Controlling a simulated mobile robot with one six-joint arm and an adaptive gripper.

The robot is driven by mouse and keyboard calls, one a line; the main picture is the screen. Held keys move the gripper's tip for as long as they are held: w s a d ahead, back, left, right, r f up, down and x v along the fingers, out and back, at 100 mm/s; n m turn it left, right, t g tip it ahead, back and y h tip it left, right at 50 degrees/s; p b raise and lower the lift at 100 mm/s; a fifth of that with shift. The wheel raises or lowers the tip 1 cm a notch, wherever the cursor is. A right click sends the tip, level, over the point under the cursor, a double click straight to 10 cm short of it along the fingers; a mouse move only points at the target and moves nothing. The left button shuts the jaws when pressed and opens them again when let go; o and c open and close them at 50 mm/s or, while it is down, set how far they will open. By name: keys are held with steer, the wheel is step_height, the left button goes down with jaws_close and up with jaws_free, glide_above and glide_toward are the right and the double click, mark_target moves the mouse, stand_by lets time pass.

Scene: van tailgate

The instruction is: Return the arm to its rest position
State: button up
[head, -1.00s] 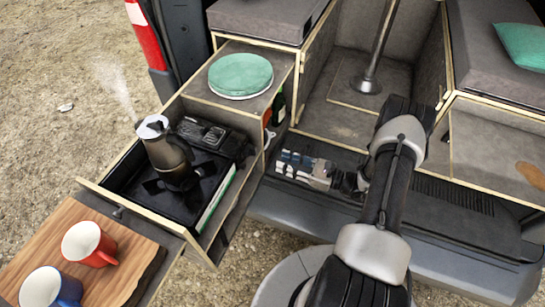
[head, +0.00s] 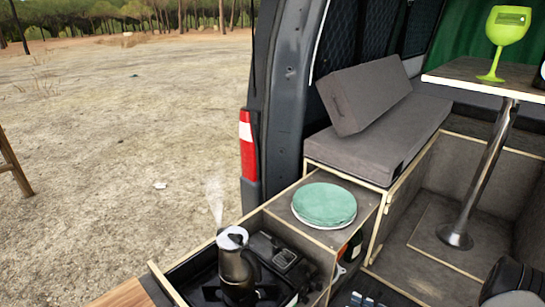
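My arm shows only as a dark and grey link (head: 512,290) at the bottom right corner of the head view. My gripper is outside the picture, so I cannot see whether it is open or shut. Nearby, a steaming moka pot (head: 233,262) stands upright on the black stove (head: 283,255) in the pulled-out drawer, apart from the visible part of my arm.
A green plate stack (head: 324,204) sits on the cabinet behind the stove. A table (head: 452,78) on a metal post (head: 487,172) carries a green goblet (head: 507,38). Grey cushions (head: 377,140) line the van. Open sandy ground (head: 120,130) lies left.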

steer(key=s+a+r+n+g+h, duration=0.2)
steer(key=s+a+r+n+g, duration=0.2)
steer(key=a+r+n+g, duration=0.4)
steer(key=s+a+r+n+g+h, duration=0.2)
steer(key=s+a+r+n+g, duration=0.3)
steer(key=r, duration=0.6)
steer(key=s+r+n+t+h, duration=0.6)
steer(key=s+r+n+h, duration=0.3)
steer(key=s+n, duration=0.3)
steer(key=shift+d+r+t, duration=0.15)
steer(key=shift+r+t, duration=0.15)
steer(key=shift+r, duration=0.15)
